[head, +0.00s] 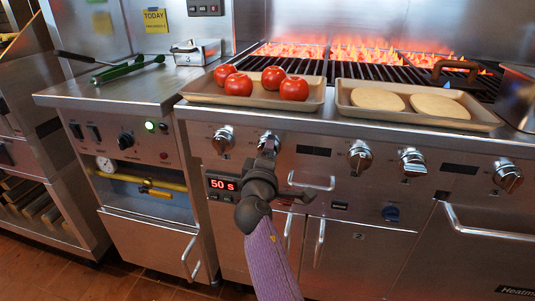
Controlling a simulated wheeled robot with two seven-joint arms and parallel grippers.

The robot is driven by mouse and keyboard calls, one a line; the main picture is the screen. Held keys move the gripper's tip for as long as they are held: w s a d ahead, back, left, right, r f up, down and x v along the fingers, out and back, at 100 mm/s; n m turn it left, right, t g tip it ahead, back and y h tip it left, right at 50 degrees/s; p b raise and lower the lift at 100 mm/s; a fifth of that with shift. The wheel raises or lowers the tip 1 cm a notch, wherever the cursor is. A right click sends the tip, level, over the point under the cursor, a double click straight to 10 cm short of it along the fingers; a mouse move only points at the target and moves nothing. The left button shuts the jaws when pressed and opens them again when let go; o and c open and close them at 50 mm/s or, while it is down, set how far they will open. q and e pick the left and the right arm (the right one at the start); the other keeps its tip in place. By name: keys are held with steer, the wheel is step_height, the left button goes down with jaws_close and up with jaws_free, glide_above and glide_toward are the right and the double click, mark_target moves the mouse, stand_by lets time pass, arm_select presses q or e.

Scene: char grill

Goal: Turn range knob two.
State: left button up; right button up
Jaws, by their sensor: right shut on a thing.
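A row of metal range knobs runs along the steel front of the grill. The second knob from the left (268,138) is partly hidden behind my right gripper (268,151). My right gripper reaches up from below and is shut on this knob. The first knob (223,139) is just to its left and free. The third knob (360,156), fourth knob (412,161) and a far right knob (507,175) are to the right, untouched. My left gripper is not in view.
A tray with several tomatoes (239,85) and a tray with two flat patties (432,106) stand above the knobs. Flames (370,50) burn behind the grate. A red display (223,185) and door handles (319,243) are near my arm.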

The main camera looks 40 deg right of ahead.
steer(key=o, duration=0.9)
steer(key=shift+f, duration=0.1)
steer(key=shift+o, duration=1.5)
arm_select(q)
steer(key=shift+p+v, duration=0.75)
steer(key=shift+p, duration=0.15)
arm_select(e)
steer(key=v, duration=1)
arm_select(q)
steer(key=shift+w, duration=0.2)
